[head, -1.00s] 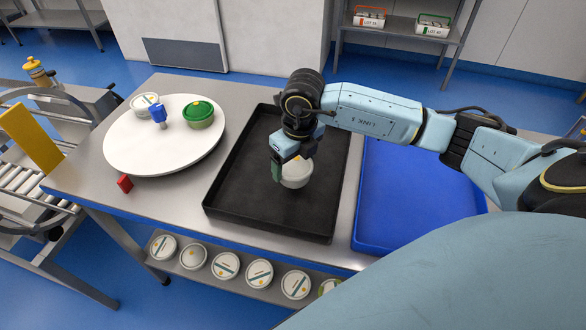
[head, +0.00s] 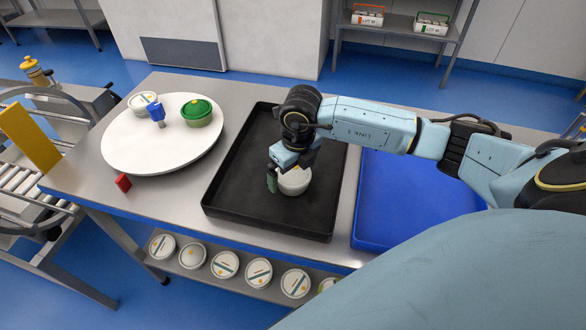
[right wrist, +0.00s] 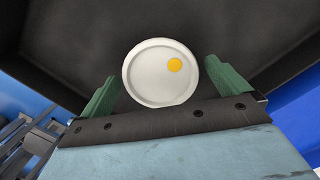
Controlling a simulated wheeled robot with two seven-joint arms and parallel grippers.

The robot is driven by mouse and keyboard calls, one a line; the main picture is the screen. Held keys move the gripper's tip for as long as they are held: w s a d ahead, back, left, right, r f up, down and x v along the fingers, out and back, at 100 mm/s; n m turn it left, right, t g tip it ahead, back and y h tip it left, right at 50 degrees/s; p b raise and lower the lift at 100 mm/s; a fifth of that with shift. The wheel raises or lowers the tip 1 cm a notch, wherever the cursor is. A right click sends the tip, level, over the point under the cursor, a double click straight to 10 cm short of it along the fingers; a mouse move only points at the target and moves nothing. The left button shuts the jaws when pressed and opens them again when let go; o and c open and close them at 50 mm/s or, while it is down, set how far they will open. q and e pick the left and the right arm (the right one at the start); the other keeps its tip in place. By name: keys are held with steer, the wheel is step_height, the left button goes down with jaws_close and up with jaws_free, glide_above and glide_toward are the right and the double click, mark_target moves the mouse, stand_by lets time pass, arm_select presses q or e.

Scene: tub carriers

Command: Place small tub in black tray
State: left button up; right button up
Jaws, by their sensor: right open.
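The small tub (head: 295,182) is white with a pale lid and a yellow dot, and it is upright inside the black tray (head: 228,208), right of the tray's middle. It appears to rest on the tray floor. My right gripper (head: 284,172) is around the tub, and its green fingers are open. In the right wrist view, the tub's round lid (right wrist: 150,75) lies between the two fingers of the gripper (right wrist: 163,80), with narrow gaps at both sides. My left gripper is not in view.
A blue tray (head: 400,205) lies right of the black tray, under my right arm. A round white board (head: 150,150) at left holds a white tub (head: 143,103), a green tub (head: 197,113) and a blue item (head: 157,115). A red block (head: 123,182) lies near the table edge.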

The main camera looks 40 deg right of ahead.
mark_target(297, 176)
step_height(297, 176, up, 12)
steer(key=s, duration=0.1)
steer(key=shift+s+r, duration=0.15)
steer(key=shift+s, duration=0.05)
